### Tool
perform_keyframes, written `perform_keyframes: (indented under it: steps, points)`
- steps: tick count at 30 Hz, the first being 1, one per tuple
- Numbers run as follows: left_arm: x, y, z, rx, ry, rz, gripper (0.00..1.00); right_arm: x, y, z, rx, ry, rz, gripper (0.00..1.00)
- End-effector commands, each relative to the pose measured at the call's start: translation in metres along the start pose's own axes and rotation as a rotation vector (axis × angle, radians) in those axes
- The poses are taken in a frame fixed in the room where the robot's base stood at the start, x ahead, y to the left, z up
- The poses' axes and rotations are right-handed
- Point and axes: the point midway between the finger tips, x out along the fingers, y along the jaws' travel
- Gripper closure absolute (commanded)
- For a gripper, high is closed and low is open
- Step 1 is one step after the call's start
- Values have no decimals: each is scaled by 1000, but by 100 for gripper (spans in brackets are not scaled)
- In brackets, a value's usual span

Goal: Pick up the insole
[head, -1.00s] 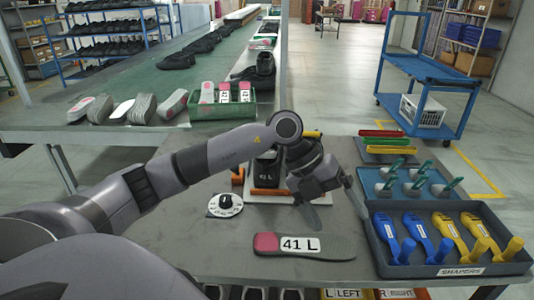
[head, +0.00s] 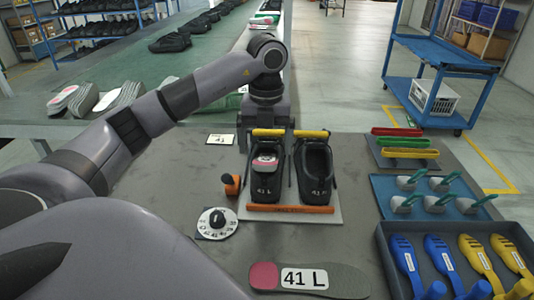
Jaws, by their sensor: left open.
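The insole (head: 308,279) lies flat on the grey table near its front edge. It is dark grey with a pink heel end and a white "41 L" label, and nothing touches it. My left arm reaches over the table from the left. My left gripper (head: 267,120) is open, at the far side of the table by the black shoes, well away from the insole. Its fingers are mostly hidden behind my wrist. My right gripper is not in view.
Two black shoes, a left one (head: 264,185) and a right one (head: 315,175), stand on a white board with an orange bar (head: 290,209). A dial (head: 217,223) is left of it. A grey tray of shapers (head: 385,262) and a blue tray (head: 385,205) stand right.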

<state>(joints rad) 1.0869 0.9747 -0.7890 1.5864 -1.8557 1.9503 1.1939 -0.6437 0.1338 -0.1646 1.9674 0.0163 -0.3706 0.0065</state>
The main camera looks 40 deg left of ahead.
Motion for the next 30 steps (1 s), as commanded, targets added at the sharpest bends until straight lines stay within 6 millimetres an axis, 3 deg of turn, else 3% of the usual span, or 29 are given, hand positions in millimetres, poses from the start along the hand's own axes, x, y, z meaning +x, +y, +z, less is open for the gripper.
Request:
perform_keyframes:
  steps: [15,25,26,30]
  points:
    - [62,0,6,1,3,3,6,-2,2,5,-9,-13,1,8]
    - [71,-1,7,1,0,0,6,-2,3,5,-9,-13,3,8]
    - [71,-1,7,1,0,0,10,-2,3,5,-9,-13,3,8]
    - [71,-1,7,1,0,0,55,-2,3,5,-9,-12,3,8]
